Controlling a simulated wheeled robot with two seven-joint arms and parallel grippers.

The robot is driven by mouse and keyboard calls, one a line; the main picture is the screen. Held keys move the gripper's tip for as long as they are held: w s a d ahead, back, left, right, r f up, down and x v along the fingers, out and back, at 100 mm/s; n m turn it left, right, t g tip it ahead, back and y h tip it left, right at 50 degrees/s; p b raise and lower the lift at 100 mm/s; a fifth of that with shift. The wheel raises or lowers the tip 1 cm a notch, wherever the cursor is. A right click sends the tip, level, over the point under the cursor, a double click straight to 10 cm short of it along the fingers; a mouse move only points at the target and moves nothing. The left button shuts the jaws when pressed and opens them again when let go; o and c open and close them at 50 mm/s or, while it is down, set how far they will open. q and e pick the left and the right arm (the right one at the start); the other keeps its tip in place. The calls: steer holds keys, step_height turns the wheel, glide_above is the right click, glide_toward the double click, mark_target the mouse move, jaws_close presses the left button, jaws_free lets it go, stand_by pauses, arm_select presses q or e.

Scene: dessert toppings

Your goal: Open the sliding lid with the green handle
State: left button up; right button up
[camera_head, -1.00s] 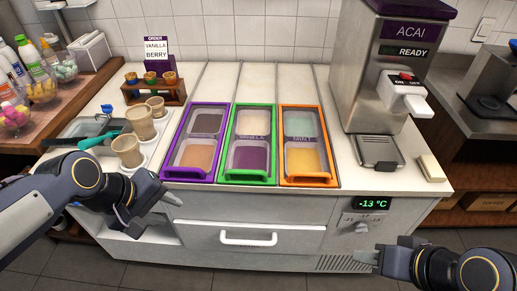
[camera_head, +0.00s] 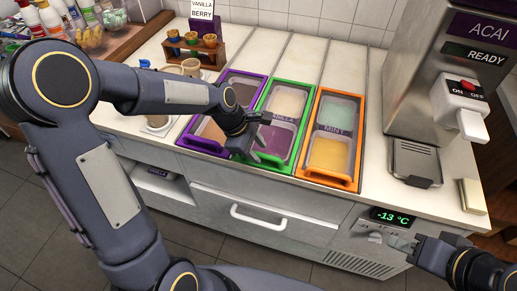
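The green-framed lid (camera_head: 302,100) is the middle of three in the counter, between a purple-framed one and an orange-framed one. Its green handle (camera_head: 280,168) runs along the near edge. A pale tub and a purple tub show within the frame. My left gripper (camera_head: 266,138) is over the near left part of the green frame, just above the handle area, with its fingers apart and nothing seen between them. It hides part of the green and purple frames; contact cannot be told. My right gripper (camera_head: 398,243) is low at the right, by the cabinet front, away from the lids.
The purple-framed lid (camera_head: 202,146) and orange-framed lid (camera_head: 330,182) flank the green one. The acai machine (camera_head: 425,80) stands at right. A cone rack (camera_head: 190,48) and cups are behind my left arm. Bare counter (camera_head: 300,50) lies behind the lids.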

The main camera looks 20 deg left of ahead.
arm_select(q)
steer(key=shift+d+f, duration=0.2)
steer(key=shift+f, duration=0.2)
jaws_close()
steer(key=shift+w+r, duration=0.1)
